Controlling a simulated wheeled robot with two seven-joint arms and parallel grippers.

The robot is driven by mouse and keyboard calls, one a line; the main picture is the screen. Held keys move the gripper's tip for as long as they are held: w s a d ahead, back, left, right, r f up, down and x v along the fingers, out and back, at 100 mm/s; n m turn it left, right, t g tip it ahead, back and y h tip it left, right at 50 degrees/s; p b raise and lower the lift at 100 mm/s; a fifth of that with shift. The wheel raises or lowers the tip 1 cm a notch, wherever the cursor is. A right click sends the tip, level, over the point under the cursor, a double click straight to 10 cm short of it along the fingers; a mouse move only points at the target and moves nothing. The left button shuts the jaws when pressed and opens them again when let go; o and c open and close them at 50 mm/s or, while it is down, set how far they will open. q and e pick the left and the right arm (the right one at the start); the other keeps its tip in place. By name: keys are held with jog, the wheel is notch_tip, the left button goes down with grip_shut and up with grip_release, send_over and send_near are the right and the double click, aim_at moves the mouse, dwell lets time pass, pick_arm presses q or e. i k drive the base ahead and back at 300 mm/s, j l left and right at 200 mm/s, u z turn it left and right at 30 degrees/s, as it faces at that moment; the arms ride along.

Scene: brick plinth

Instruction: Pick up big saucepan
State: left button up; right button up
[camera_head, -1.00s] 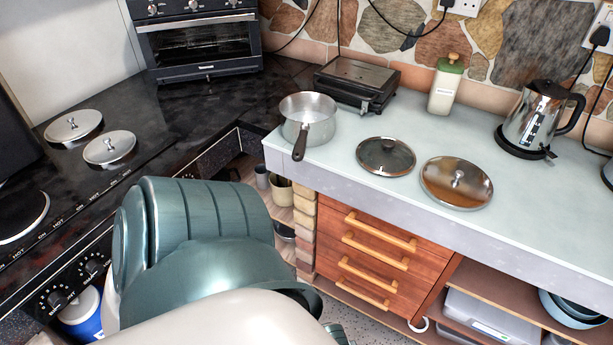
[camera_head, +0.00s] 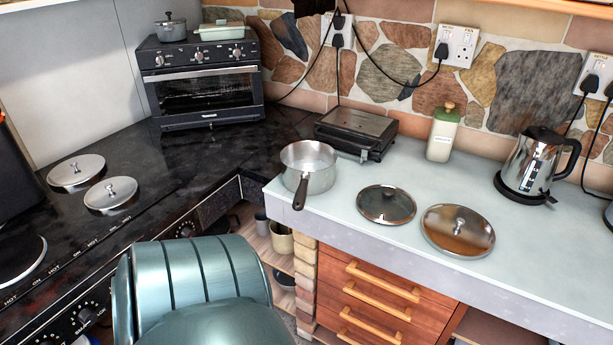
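A big silver saucepan (camera_head: 309,168) stands upright on the left front corner of the pale worktop. Its dark handle points toward me and reaches over the front edge. It looks empty, with no lid on it. Neither of my grippers is in view.
A glass lid (camera_head: 386,204) and a steel lid (camera_head: 457,231) lie right of the saucepan. A black grill (camera_head: 354,134) stands close behind it. A green-topped bottle (camera_head: 443,132) and a kettle (camera_head: 536,165) stand farther right. A black hob (camera_head: 70,225) is at left, a toaster oven (camera_head: 207,90) behind.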

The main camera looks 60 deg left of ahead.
aim_at(308, 167)
jog(key=i+j, duration=0.25)
jog(key=i, duration=0.2)
jog(key=u, duration=2.2)
